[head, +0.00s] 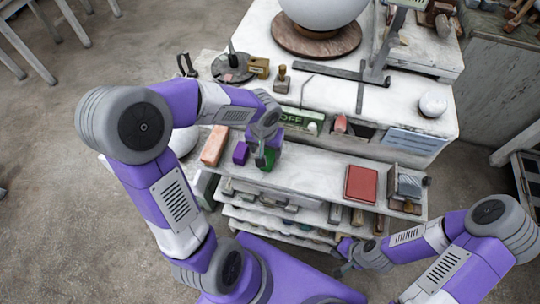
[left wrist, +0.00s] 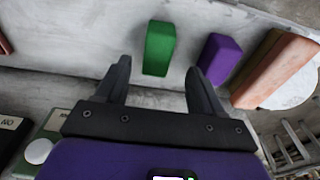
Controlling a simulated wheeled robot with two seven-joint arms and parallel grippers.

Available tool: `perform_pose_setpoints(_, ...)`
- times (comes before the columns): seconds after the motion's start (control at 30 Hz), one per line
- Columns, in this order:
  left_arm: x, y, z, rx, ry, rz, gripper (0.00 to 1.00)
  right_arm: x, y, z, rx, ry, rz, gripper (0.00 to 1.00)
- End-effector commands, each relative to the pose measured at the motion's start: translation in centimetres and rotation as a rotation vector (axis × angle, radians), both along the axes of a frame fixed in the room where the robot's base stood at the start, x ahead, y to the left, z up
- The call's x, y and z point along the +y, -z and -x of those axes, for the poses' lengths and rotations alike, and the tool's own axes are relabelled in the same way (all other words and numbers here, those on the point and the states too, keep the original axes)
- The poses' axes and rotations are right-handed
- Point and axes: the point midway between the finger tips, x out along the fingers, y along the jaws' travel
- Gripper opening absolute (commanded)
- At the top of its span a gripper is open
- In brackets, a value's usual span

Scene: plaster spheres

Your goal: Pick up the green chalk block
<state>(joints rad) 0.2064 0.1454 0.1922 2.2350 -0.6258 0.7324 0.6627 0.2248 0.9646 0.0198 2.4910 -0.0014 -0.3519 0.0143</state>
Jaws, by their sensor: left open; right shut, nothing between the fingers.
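The green chalk block (head: 269,156) lies on the white shelf below the worktop, partly hidden by my left gripper in the head view. In the left wrist view the green chalk block (left wrist: 159,48) shows whole, just past the fingertips and lined up with the gap between them. My left gripper (left wrist: 158,68) is open and empty, pointing at the block. I cannot tell the exact distance between them. My right gripper (head: 344,262) is shut and empty, low by the front of the shelves, away from the block.
A purple block (head: 241,153) and a salmon block (head: 214,146) lie left of the green one in the head view. A red flat box (head: 361,184) and a small metal holder (head: 408,187) sit at the shelf's right. The shelf middle is clear.

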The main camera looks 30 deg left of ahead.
Motion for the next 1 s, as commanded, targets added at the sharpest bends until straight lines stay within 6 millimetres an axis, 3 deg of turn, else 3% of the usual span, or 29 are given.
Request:
perform_pose_setpoints(0.3, -0.4, 4.6, -0.2, 0.004, -0.001, 0.002, 0.68, 0.0, 1.2, 0.0, 0.0, 0.0, 0.0, 0.0)
perform_pose_setpoints(0.63, -0.3, 5.1, -0.4, 0.0, 0.0, 0.002, 0.67, 0.0, 1.2, 0.0, -0.001, 0.0, 0.0, 0.0)
perform_pose_setpoints(1.0, -0.3, 5.0, -0.4, 0.0, 0.0, 0.002, 0.1, 0.0, 1.2, 0.0, -0.001, 0.0, 0.0, 0.0)
